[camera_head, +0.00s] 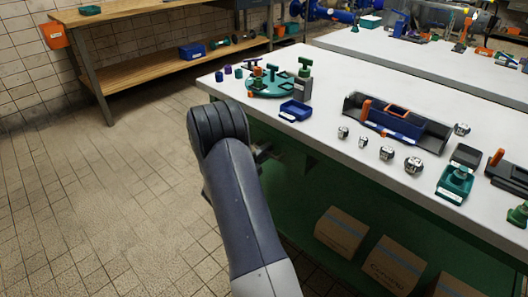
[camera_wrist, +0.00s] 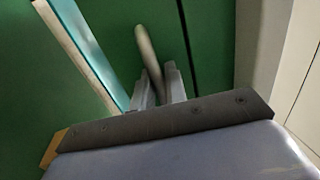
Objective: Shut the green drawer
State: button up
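In the wrist view, the green drawer front (camera_wrist: 115,20) fills much of the background. A grey curved handle (camera_wrist: 148,50) stands out from it. A light edge (camera_wrist: 75,48) and a teal strip (camera_wrist: 92,40) run along the left. My gripper (camera_wrist: 158,82) has its two fingers close together around the handle, which fills the narrow gap between them. In the head view, my gripper (camera_head: 265,152) is mostly hidden behind my arm, beside the green front under the table. How far the drawer stands out cannot be told there.
The white tabletop (camera_head: 340,150) above holds a teal round tray (camera_head: 270,84), a small blue tray (camera_head: 295,110), a dark blue bin (camera_head: 398,122) and several metal parts. Cardboard boxes (camera_head: 390,264) sit on the shelf below. The tiled floor to the left (camera_head: 100,190) is clear.

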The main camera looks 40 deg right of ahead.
jog(key=w+p+v, duration=0.1)
jog(key=p+v, duration=0.1)
jog(key=v, duration=0.8)
jog(key=shift+s+a, duration=0.4)
jog(key=shift+s, duration=0.1)
jog(key=s+b+x, duration=0.1)
jog(key=b+x, duration=0.1)
jog(key=x, duration=0.9)
jog(key=v, duration=0.1)
jog(key=b+v, duration=0.1)
jog(key=w+v, duration=0.1)
jog(key=v, duration=0.1)
jog(key=shift+a+r+b, duration=0.2)
jog(key=shift+r+b, duration=0.05)
jog(key=shift+b, duration=0.15)
jog(key=shift+a, duration=0.1)
